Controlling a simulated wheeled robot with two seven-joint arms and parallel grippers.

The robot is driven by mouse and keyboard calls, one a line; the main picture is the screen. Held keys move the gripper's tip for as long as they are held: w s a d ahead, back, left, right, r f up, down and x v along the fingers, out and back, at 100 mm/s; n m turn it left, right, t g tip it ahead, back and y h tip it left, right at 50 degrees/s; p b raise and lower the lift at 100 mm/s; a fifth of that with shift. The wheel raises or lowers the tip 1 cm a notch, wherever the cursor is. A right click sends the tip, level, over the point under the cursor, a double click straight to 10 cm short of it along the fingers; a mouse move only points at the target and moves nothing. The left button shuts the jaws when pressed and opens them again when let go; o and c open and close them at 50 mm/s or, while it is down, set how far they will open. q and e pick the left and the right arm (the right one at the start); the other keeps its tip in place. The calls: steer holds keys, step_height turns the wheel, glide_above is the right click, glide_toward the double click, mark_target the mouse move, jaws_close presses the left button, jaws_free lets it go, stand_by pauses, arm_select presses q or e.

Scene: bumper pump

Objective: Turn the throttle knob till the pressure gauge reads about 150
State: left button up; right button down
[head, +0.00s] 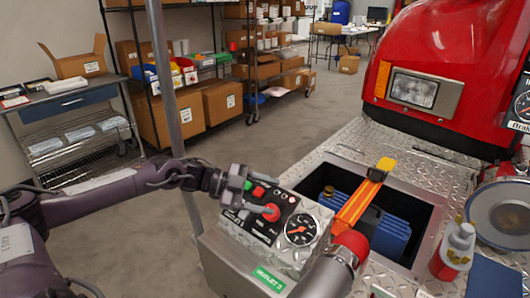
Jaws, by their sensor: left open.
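The control panel (256,228) is a grey box with a black and white face. The round pressure gauge (301,230) has a black dial and an orange needle that seems to point left; its number is too small to read. A red knob (271,212) sticks up left of the gauge, and a smaller red control (258,191) sits behind it. I cannot read which is labelled throttle. My left gripper (240,197) is open at the panel's left edge, close to the red knob. Its fingers hide part of the panel. My right gripper is not in view.
A grey cylinder with a red end (335,262) rises right of the gauge. A grey post (165,80) stands behind my left arm. A red-and-white fitting (455,250) stands at right.

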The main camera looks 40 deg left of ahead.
arm_select(q)
step_height(320, 180, up, 14)
steer(key=p, duration=0.7)
steer(key=shift+r+p, duration=0.2)
steer(key=shift+p, duration=0.2)
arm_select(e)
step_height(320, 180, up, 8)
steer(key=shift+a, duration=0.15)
